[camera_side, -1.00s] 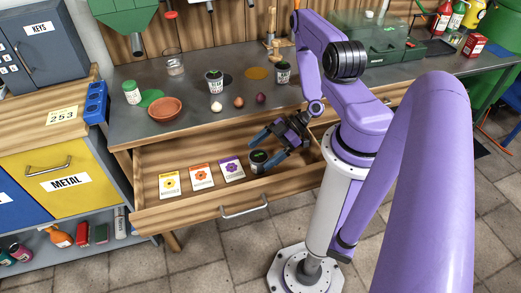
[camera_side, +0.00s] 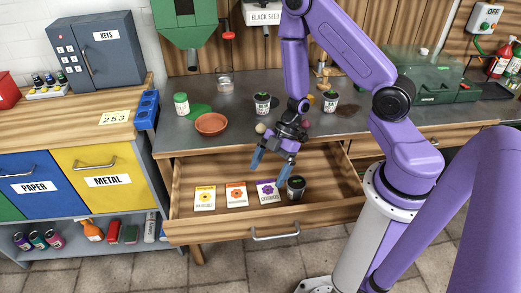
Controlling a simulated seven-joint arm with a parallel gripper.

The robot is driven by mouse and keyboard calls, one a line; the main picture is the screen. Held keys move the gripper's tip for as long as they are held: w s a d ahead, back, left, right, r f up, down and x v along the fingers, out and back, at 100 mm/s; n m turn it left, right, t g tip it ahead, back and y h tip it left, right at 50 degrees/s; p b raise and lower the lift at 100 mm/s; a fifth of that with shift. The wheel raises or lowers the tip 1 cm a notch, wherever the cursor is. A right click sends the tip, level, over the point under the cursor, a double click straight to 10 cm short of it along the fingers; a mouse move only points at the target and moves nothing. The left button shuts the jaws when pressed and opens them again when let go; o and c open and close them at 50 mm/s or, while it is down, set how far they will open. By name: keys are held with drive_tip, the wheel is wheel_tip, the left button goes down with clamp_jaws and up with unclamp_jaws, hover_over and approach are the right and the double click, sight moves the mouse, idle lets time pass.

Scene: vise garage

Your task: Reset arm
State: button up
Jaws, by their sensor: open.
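My gripper (camera_side: 273,167) hangs over the open drawer (camera_side: 183,209), fingers pointing down, apart and with nothing seen between them. In the drawer lie a yellow seed packet (camera_side: 204,199), an orange one (camera_side: 237,195) and a purple one (camera_side: 268,192) in a row. A dark cup (camera_side: 296,187) with a label stands to the right of the purple packet, below and right of the fingers. My gripper partly hides the bench edge and the small round items behind it.
On the bench stand a green-lidded jar (camera_side: 182,104), a terracotta dish (camera_side: 211,124), a glass (camera_side: 225,82) and two labelled cups (camera_side: 262,104) (camera_side: 330,101). A green case (camera_side: 425,75) sits at the back right. The drawer stays pulled out.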

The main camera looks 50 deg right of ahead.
drive_tip(key=a+r+m+t+h, duration=0.25)
drive_tip(key=r+h, duration=0.35)
drive_tip(key=r, duration=0.5)
drive_tip(key=s+r+g, duration=0.1)
drive_tip(key=s+r, duration=0.4)
drive_tip(key=s, duration=0.3)
drive_tip(key=s+r+m+g+h, duration=0.1)
drive_tip(key=s+r+g, duration=0.1)
drive_tip(key=s+r, duration=0.3)
drive_tip(key=s, duration=0.3)
drive_tip(key=shift+s+d+r, duration=0.15)
drive_tip(key=shift+s+r, duration=0.1)
drive_tip(key=shift+r, duration=0.15)
drive_tip(key=shift+m, duration=0.25)
